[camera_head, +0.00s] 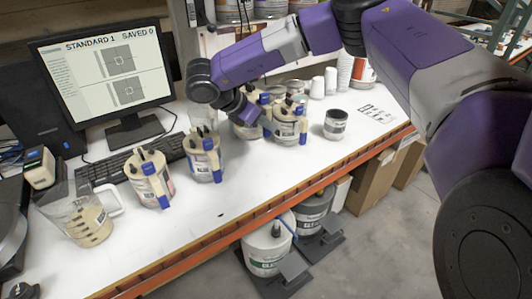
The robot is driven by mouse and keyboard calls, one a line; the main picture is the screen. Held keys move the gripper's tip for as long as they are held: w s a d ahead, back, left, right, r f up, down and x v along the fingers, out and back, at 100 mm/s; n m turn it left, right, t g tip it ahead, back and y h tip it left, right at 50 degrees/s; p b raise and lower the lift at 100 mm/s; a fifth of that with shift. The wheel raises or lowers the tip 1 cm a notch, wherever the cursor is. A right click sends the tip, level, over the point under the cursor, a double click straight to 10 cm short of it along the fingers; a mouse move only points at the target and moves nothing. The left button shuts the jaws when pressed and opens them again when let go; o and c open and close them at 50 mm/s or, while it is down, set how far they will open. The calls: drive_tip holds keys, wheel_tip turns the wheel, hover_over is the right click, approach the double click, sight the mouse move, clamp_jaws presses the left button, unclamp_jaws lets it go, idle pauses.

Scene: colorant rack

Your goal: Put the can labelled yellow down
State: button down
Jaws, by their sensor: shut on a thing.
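My arm reaches in from the right, and my gripper (262,116) is low over the back middle of the white table. It is shut on a can with a cream lid (247,130); the wrist and fingers hide part of it. I cannot read its label, nor tell whether its base touches the table. A similar can (290,126) with a blue clip stands close to its right. Two more such cans stand nearer the front: one at the middle left (205,165) and one farther left (151,184). Which can is labelled yellow is too small to read.
A small dark-topped can (337,124) stands right of the group. A monitor (104,72), keyboard (128,160) and clear measuring jug (80,218) occupy the left. White cups (324,82) stand behind. The front middle of the table (262,178) is clear; its orange-trimmed edge borders the floor.

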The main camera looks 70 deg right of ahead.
drive_tip(key=shift+f+b, duration=1.6)
drive_tip(key=shift+f, duration=3.05)
drive_tip(key=c, duration=1.4)
unclamp_jaws()
drive_tip(key=shift+f, duration=0.1)
drive_tip(key=shift+o, duration=0.2)
drive_tip(key=b+v, duration=0.2)
drive_tip(key=v, duration=1)
drive_tip(key=shift+b, duration=0.35)
